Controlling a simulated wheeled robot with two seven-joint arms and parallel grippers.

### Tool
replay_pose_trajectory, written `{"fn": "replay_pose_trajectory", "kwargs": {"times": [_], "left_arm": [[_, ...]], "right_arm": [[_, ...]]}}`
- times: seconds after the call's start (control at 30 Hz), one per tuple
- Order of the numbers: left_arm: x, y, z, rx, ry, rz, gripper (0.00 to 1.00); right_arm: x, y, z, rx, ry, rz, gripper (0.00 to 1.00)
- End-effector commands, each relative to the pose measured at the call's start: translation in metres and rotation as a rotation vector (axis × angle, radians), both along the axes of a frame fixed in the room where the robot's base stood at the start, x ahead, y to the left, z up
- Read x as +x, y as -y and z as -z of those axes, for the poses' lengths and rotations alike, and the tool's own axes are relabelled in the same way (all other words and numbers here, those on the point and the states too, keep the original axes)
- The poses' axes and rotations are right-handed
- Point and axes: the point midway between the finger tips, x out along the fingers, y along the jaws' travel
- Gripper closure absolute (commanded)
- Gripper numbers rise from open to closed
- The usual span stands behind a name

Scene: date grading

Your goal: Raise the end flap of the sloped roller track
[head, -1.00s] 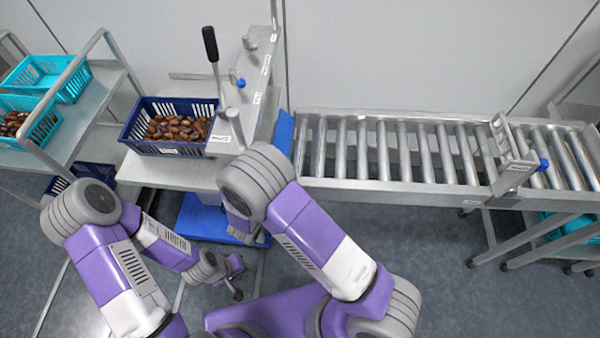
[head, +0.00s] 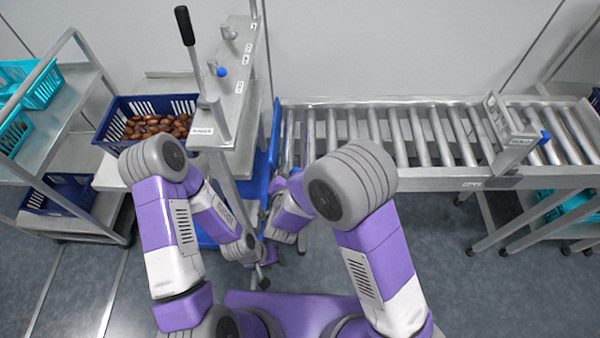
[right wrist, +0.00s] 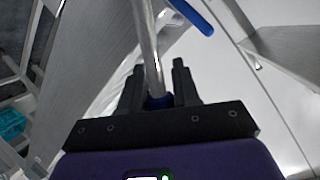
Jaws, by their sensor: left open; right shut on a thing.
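The sloped roller track (head: 400,185) runs along the wall to the right in the head view. A blue panel (head: 276,125), apparently its end flap, stands at the track's left end, beside the grey machine. My right gripper (head: 268,212) is below that end, partly hidden by its own arm. In the right wrist view my right gripper (right wrist: 157,85) is shut on a blue grip (right wrist: 158,102) at the end of a metal rod (right wrist: 149,45). I cannot tell what the rod belongs to. My left gripper (head: 257,272) is lower, open, and apart from the track.
A grey machine (head: 232,95) with a black-handled lever (head: 185,27) stands left of the track. A dark blue crate (head: 118,105) of dates sits beside it. A shelf cart (head: 75,110) is at far left. A gate bracket (head: 510,140) crosses the track at right.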

Motion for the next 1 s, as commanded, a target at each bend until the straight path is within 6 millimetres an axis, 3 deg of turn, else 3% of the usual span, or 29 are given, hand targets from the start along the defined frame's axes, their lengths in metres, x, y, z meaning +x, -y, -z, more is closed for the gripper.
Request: {"fn": "replay_pose_trajectory", "kwargs": {"times": [0.5, 0.53, 0.67, 1.0], "left_arm": [[0.0001, 0.0, 0.0031, 0.0, 0.0, 0.0, 0.57], [0.0001, 0.0, 0.0031, 0.0, 0.0, 0.0, 0.57], [0.0001, 0.0, 0.0031, 0.0, 0.0, 0.0, 0.57], [0.0001, 0.0, 0.0023, 0.0, 0.0, 0.0, 0.57]], "right_arm": [[-0.0019, -0.0041, 0.0025, 0.018, -0.006, -0.015, 1.0], [-0.0018, -0.0042, 0.0024, 0.018, -0.006, -0.015, 0.67], [-0.0016, -0.0042, 0.0021, 0.018, -0.005, -0.015, 0.48], [-0.0023, -0.0031, 0.0012, 0.017, -0.005, -0.011, 0.48]]}}
